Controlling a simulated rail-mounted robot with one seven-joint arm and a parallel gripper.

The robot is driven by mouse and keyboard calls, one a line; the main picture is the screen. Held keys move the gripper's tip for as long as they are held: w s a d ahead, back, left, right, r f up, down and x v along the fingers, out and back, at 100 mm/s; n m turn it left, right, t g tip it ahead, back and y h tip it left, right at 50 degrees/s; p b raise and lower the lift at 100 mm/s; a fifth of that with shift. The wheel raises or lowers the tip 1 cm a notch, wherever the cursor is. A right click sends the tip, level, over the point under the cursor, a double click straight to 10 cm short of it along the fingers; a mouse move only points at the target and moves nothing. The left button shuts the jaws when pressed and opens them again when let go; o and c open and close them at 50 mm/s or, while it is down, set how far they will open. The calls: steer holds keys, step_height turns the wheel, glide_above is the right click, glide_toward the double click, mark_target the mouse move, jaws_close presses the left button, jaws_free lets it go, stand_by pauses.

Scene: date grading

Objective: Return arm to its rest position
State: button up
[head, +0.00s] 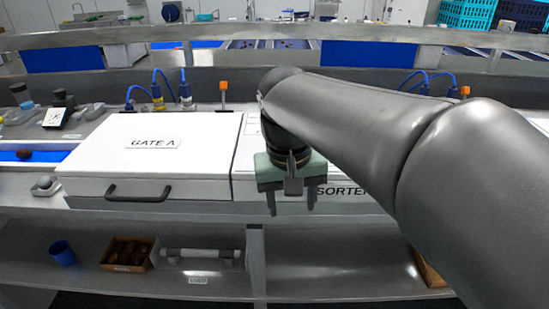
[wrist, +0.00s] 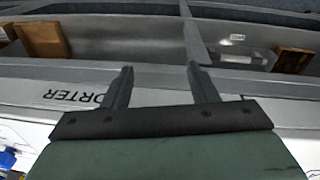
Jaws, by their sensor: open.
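My gripper (head: 291,200) hangs in front of the white sorter housing, just right of the Gate A cover (head: 150,150), with its fingers pointing down. Its two fingers stand apart with nothing between them. In the wrist view my gripper (wrist: 158,80) also shows open and empty, with the front edge of the bench and the lower shelf beyond the fingertips. My grey arm reaches in from the right and hides part of the sorter housing and its lettering.
The Gate A cover has a dark handle (head: 139,192). The lower shelf (head: 340,275) holds a blue cup (head: 62,253), a brown box of dates (head: 127,254) and a white roll (head: 200,253). Blue cables (head: 158,85) and an orange-topped post (head: 223,90) stand behind the covers.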

steer(key=s+d+f+b, duration=0.1)
steer(key=s+d+f, duration=0.3)
steer(key=f, duration=0.3)
steer(key=s+d+f+y, duration=0.1)
steer(key=s+d+f, duration=0.3)
steer(key=s+f, duration=0.2)
step_height(320, 180, down, 2)
steer(key=shift+s+f+b, duration=0.1)
steer(key=shift+s+b, duration=0.05)
steer(key=shift+b, duration=0.25)
